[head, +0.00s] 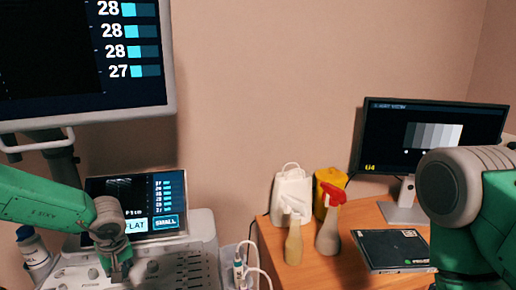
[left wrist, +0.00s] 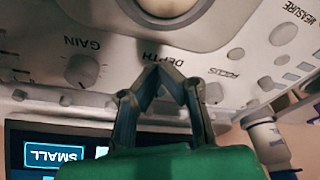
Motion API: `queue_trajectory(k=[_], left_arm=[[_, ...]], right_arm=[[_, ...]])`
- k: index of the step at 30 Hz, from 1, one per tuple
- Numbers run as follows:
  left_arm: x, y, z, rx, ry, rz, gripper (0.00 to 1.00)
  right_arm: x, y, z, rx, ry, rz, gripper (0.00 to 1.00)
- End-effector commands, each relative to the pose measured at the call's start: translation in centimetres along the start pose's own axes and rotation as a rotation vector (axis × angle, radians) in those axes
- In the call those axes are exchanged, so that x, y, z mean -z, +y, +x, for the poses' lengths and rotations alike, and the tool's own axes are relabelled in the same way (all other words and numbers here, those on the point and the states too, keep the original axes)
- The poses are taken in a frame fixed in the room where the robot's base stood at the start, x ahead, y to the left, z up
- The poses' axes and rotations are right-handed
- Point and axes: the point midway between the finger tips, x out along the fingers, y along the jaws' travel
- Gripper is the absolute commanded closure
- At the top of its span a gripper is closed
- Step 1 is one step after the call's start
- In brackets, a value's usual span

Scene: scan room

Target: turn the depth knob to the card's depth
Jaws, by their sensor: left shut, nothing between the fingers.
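The grey-white scanner console (head: 200,235) stands at the lower left in the head view. My left gripper (head: 120,268) is over its panel. In the left wrist view the fingers (left wrist: 156,70) are shut, with tips together and nothing between them, beside the printed DEPTH label (left wrist: 165,53). The depth knob itself is hidden behind the fingers, and its setting cannot be read. The gain knob (left wrist: 82,70) is left of the fingers, the focus knob (left wrist: 213,92) just right. I cannot make out a depth card. My right arm shows at the right edge; its gripper is out of frame.
The console touchscreen (head: 140,203) shows FLAT and SMALL buttons. A large monitor (head: 85,55) hangs above it. Probes stand at the console's right side. Spray bottles (head: 328,235) and a black flat case (head: 390,250) are on the wooden desk (head: 310,270). A bottle (left wrist: 268,145) is beside the panel.

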Motion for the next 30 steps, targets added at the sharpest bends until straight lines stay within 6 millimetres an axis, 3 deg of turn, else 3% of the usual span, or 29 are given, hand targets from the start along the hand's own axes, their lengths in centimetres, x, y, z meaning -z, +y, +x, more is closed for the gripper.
queue_trajectory(k=[30], left_arm=[[0.25, 0.15, 0.46, 0.001, 0.002, 0.000, 1.00]], right_arm=[[-0.02, 0.00, -0.51, 0.000, -0.001, 0.000, 0.60]])
